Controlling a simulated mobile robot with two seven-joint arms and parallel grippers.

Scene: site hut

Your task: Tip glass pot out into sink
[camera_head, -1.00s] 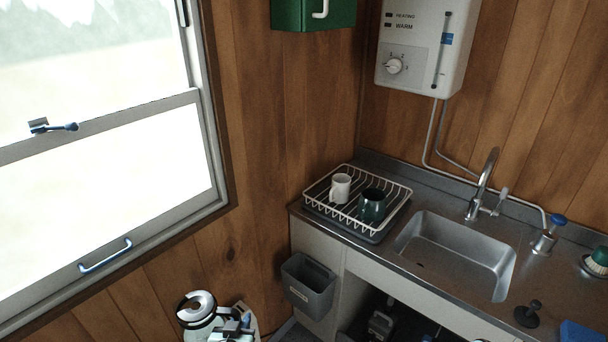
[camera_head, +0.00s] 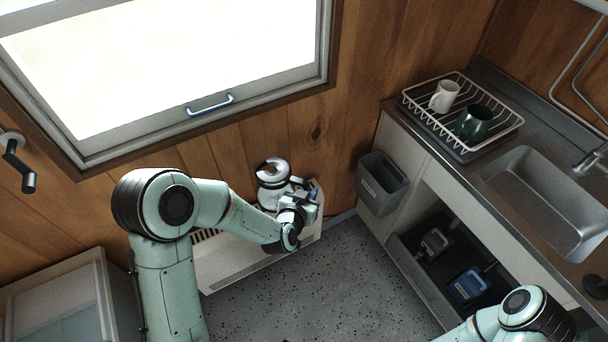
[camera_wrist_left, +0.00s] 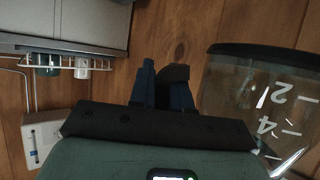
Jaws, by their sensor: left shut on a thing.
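The glass pot (camera_head: 266,188) is upright below the window in the head view, with a dark and white ring at its top. My left gripper (camera_head: 299,200) is shut on the pot's handle side, to the right of the pot. The sink (camera_head: 555,200) is at the right, well away from the pot. My right gripper is out of view.
A white wall heater (camera_head: 235,262) stands under the window, behind my left arm. A grey bin (camera_head: 382,185) hangs on the cabinet's side, between pot and sink. The dish rack (camera_head: 463,112) holds a white mug (camera_head: 444,96) and a dark green mug (camera_head: 474,122). The floor in front is clear.

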